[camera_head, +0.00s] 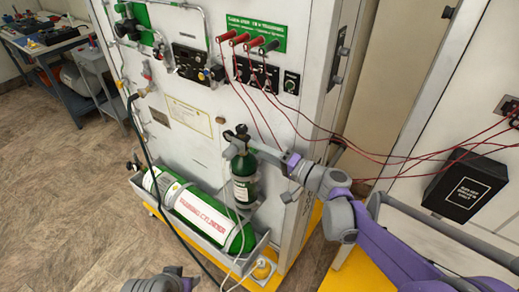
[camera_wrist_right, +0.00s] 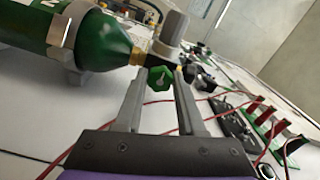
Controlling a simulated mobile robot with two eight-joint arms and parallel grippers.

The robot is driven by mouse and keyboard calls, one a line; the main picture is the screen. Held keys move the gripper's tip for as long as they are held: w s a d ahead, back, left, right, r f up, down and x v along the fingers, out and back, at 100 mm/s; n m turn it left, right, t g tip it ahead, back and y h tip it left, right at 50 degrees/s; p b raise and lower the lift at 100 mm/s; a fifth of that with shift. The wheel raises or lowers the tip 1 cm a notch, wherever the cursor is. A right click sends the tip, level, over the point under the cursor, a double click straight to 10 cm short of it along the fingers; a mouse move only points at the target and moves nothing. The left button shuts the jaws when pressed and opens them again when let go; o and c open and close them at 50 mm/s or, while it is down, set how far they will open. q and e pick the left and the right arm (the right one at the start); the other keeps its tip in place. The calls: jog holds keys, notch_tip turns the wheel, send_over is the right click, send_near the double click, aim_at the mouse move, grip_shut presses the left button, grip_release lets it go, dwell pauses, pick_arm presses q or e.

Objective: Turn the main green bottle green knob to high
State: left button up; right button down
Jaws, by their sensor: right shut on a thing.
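The small dark green bottle (camera_head: 244,180) stands upright on the front of the white trainer panel. In the right wrist view, this green bottle (camera_wrist_right: 100,42) lies at the upper left, with a brass neck and a grey valve body (camera_wrist_right: 170,35). The green knob (camera_wrist_right: 160,79) with a pale mark sits at the valve, between my right fingertips. My right gripper (camera_head: 240,140) reaches in from the right at the bottle's top and is shut on the knob; in the wrist view its fingers (camera_wrist_right: 160,88) flank it. My left gripper (camera_head: 172,280) shows only partly at the bottom edge, its fingers unclear.
A large green cylinder (camera_head: 200,213) lies in a tray below the bottle. Red cables run from plugs (camera_head: 240,40) on the panel, passing close to my right arm. A black box (camera_head: 466,188) is at the right.

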dwell(0.3)
jog(key=c, duration=0.5)
grip_release()
jog(key=v, duration=1.1)
jog(key=shift+b, duration=0.45)
jog(key=shift+a, duration=0.1)
